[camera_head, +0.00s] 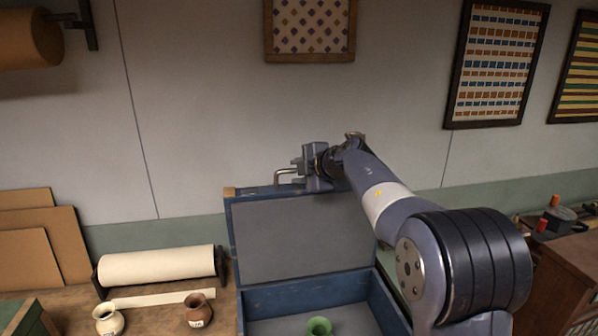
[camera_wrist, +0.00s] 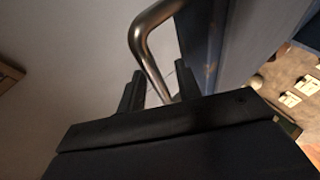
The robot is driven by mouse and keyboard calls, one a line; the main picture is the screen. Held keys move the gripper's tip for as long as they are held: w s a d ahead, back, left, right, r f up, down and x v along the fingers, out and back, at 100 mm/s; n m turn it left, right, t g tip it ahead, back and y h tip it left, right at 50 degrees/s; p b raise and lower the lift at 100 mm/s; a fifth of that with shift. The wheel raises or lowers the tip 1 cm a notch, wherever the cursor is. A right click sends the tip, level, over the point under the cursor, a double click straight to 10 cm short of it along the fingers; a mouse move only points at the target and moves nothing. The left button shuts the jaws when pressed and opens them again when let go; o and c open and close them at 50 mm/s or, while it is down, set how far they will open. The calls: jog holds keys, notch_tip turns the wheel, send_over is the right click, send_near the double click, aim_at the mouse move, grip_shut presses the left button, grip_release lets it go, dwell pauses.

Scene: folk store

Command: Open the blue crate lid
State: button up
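The blue crate (camera_head: 312,292) stands on the table at the lower middle of the head view, its front cut off by the frame. Its lid (camera_head: 290,237) stands raised, about upright at the back, with its grey inner face toward me. A bent metal handle (camera_head: 284,174) is at the lid's top edge; it also shows in the wrist view (camera_wrist: 144,42). My gripper (camera_head: 299,166) is at the top edge beside the handle. In the wrist view, its two dark fingers (camera_wrist: 160,84) stand apart with the handle bar between them, and they look open.
A small green vase (camera_head: 319,326) is inside the crate. To the left are a paper roll (camera_head: 157,266), two small jars (camera_head: 198,309) and brown boards (camera_head: 40,235). A wooden cabinet (camera_head: 565,275) stands at the right. The wall is close behind the lid.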

jog(key=b+v, duration=0.2)
jog(key=v, duration=0.9)
jog(key=shift+w+f, duration=0.1)
